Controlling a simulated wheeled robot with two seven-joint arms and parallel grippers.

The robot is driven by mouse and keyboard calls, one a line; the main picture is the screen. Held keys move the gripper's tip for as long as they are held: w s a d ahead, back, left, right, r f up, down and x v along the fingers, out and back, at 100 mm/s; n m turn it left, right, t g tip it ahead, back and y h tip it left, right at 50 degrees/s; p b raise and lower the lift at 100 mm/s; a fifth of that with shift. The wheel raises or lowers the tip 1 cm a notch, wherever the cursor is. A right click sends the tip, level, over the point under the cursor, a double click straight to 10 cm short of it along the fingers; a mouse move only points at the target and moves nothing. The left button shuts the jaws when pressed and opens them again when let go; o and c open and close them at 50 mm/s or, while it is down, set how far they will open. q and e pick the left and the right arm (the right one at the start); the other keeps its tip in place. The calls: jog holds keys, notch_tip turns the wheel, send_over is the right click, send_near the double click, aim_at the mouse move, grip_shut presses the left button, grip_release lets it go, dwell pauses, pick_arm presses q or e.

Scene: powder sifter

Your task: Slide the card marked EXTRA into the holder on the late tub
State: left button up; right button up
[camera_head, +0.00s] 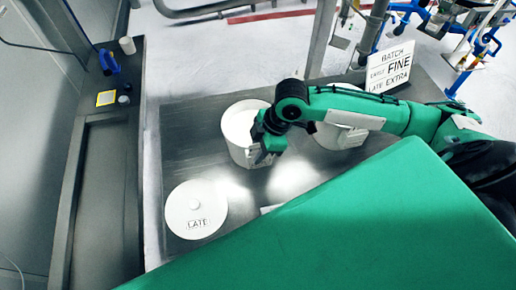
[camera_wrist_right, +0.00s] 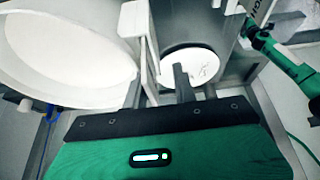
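A white open tub (camera_head: 240,125) stands on the metal table. My right gripper (camera_head: 266,154) is low at its right front side. In the right wrist view the tub's wide mouth (camera_wrist_right: 60,50) fills the left. A thin white upright plate (camera_wrist_right: 146,50) stands beside the tub wall, between my right fingers (camera_wrist_right: 157,92). The fingers look apart, with a gap on the plate's right. I cannot tell whether the plate is the holder, the card, or both. No EXTRA lettering on a card is readable. A second white tub (camera_head: 330,134) with a front holder (camera_head: 352,138) is partly behind my right arm. My left gripper is not in view.
A round white lid marked LATE (camera_head: 195,209) lies at the table's front left; a lid also shows in the wrist view (camera_wrist_right: 198,66). A sign (camera_head: 390,70) reads BATCH, FINE, LATE EXTRA. A small white piece (camera_head: 267,209) is partly hidden by my green body.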

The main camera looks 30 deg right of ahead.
jog(key=b+v, duration=0.2)
jog(key=v, duration=1.1)
jog(key=shift+d+r+b, duration=0.15)
jog(key=shift+r+b, duration=0.15)
jog(key=shift+r, duration=0.05)
jog(key=shift+s, duration=0.1)
